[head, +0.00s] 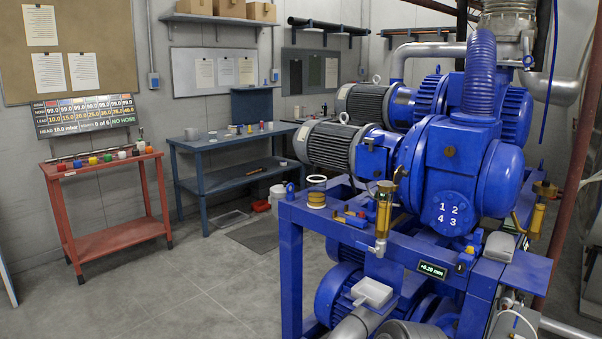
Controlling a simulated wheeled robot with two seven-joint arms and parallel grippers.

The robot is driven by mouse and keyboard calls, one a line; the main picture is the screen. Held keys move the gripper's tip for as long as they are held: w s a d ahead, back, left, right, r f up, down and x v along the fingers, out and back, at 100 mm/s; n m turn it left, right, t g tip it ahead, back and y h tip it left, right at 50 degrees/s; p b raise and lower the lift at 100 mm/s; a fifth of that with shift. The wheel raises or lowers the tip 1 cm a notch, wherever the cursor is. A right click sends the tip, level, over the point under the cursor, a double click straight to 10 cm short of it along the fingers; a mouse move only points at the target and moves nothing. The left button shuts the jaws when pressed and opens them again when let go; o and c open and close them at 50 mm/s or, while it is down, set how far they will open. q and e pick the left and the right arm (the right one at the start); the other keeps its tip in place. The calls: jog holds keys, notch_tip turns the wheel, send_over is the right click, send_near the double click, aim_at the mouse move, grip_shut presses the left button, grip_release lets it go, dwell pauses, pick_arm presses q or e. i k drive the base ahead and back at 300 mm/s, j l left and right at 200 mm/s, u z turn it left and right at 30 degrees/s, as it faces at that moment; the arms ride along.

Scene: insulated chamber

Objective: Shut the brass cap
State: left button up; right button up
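A blue pump (440,170) on a blue frame fills the right half of the head view. An upright brass cylinder (384,212) with a darker top stands at the front of the frame, with a pale metal fitting below it. A second brass cylinder (537,220) with a wider top stands at the right side of the pump. A short brass piece (316,199) sits on the frame's left corner, under a pale ring. I cannot tell which brass part is the cap, or whether it is open. Neither of my grippers shows.
A small display (432,270) reading +0.29 mm is on the frame's front. A red table (105,165) with coloured items stands at the left. A blue bench (235,145) stands by the back wall. The floor (180,285) at the front left is clear.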

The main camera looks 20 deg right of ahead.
aim_at(401, 172)
jog(key=k+l+u, duration=0.1)
jog(key=l+u, duration=0.15)
jog(key=u, duration=0.25)
jog(key=k+l+u, duration=0.1)
jog(key=u, duration=0.35)
jog(key=k+l+u, duration=0.15)
jog(key=u, duration=0.35)
jog(key=k+l+u, duration=0.15)
jog(key=u, duration=0.3)
jog(key=k+u, duration=0.2)
jog(key=u, duration=0.3)
jog(key=k+l+u, duration=0.15)
jog(key=k+u, duration=0.2)
jog(key=k, duration=0.2)
jog(key=k+u, duration=0.4)
jog(key=k, duration=0.15)
jog(key=k+l+z, duration=0.2)
jog(key=k+z, duration=0.25)
jog(key=k+l+z, duration=1.25)
jog(key=l+z, duration=0.15)
jog(key=l, duration=0.35)
